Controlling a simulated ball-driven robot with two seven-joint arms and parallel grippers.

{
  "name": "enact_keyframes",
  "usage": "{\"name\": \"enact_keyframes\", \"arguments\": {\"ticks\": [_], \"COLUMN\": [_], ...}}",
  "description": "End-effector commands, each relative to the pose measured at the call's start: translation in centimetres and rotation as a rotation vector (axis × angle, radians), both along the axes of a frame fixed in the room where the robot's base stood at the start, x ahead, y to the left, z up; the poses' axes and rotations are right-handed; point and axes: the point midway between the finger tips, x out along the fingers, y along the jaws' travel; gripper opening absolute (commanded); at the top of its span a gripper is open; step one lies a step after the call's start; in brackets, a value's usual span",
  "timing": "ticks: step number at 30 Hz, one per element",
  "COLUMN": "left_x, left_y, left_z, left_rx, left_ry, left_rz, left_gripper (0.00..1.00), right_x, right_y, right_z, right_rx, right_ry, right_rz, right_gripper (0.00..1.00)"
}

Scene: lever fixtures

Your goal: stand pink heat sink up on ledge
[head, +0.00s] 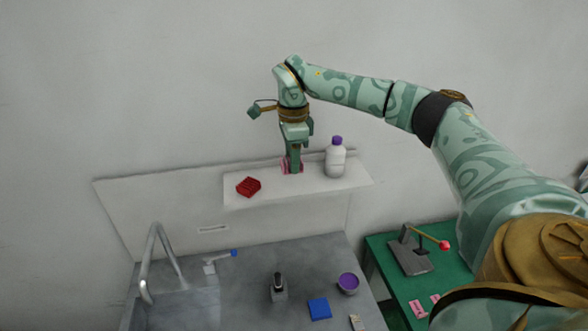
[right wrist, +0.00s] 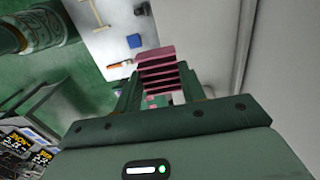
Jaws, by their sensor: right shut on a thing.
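The pink heat sink (head: 285,167) is at the white wall ledge (head: 320,185), between a red finned block and a white bottle. My right gripper (head: 293,164) points down over the ledge and is shut on it. The right wrist view shows the pink heat sink (right wrist: 155,54) between the two fingers of the right gripper (right wrist: 160,85), its fins running across the gap. The fingers hide part of it in the head view. I cannot tell whether its lower edge touches the ledge. My left gripper is in neither view.
The red finned block (head: 248,187) lies on the ledge to the left. The white bottle (head: 336,160) with a purple cap stands close to the right. Below are a grey counter (head: 240,290) with a faucet, a purple bowl (head: 348,282) and a blue block (head: 319,309), and a green table (head: 385,268).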

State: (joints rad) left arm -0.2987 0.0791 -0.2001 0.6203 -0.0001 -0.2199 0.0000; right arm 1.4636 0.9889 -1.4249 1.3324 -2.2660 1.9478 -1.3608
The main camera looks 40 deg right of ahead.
Motion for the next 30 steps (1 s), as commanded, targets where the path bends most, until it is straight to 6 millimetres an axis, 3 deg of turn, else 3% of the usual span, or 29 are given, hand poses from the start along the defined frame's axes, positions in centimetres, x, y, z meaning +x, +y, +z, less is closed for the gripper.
{"name": "enact_keyframes", "arguments": {"ticks": [3,6,13,18,30], "left_x": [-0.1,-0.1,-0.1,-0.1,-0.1], "left_y": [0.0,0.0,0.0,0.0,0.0], "left_z": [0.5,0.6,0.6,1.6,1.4], "left_rx": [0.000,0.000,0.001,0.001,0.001], "left_ry": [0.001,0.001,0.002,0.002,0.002], "left_rz": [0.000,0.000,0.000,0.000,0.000], "left_gripper": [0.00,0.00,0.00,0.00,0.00], "right_x": [1.6,2.6,3.5,3.4,3.4], "right_y": [-1.4,-2.4,-3.4,-3.3,-3.3], "right_z": [-2.8,-4.4,-6.1,-8.5,-9.3], "right_rx": [0.001,0.002,0.001,0.002,0.001], "right_ry": [0.004,0.002,0.002,0.002,-0.001], "right_rz": [-0.001,0.001,0.001,0.002,0.002], "right_gripper": [0.17,0.17,0.17,0.17,0.17]}}
